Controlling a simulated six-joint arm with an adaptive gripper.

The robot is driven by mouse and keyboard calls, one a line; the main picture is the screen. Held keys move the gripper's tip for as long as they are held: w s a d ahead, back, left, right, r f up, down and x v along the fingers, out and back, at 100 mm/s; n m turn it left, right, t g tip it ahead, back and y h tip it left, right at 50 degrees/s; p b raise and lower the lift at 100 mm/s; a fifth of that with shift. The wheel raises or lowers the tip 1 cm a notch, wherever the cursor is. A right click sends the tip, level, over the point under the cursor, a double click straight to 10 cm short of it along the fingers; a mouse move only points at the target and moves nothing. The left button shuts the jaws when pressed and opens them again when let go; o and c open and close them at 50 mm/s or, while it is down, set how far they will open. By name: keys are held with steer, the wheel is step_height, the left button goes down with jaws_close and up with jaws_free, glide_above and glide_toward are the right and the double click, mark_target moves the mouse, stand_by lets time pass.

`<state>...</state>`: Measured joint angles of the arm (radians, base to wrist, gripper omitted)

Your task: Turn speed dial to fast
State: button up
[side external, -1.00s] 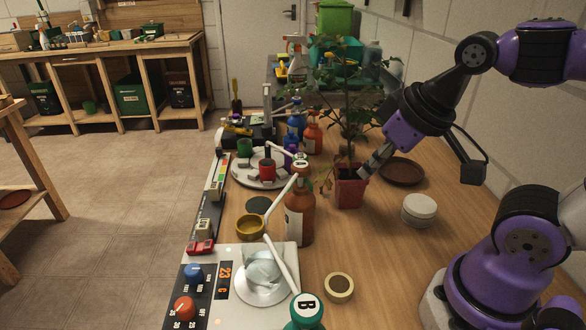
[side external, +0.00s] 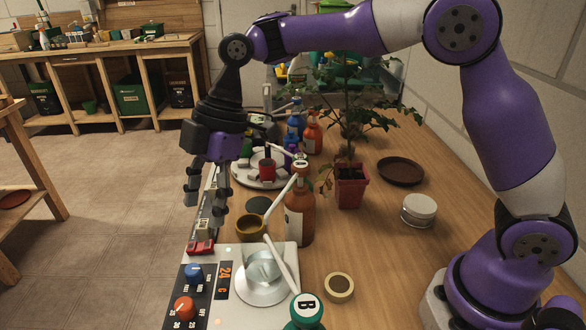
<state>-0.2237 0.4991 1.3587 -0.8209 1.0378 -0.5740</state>
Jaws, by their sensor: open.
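A control unit (side external: 214,314) stands at the near front with a blue dial (side external: 194,273) and an orange-red dial (side external: 184,308) on its dark face. The markings around the dials are too small to read surely, so I cannot tell for certain which is the speed dial. A small display (side external: 225,277) beside them shows orange digits. My gripper (side external: 206,207) points down with its fingers apart and empty. It hangs above and behind the blue dial, near the red switch block, touching neither dial.
A glass dish (side external: 263,268) with a white stick sits on the unit's round plate. A potted plant (side external: 350,188) is further right. Bare table lies around the white jar (side external: 419,209).

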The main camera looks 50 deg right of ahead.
mark_target(193, 268)
steer(key=x, duration=1)
steer(key=shift+a+f, duration=0.15)
steer(key=shift+f, duration=0.05)
jaws_close()
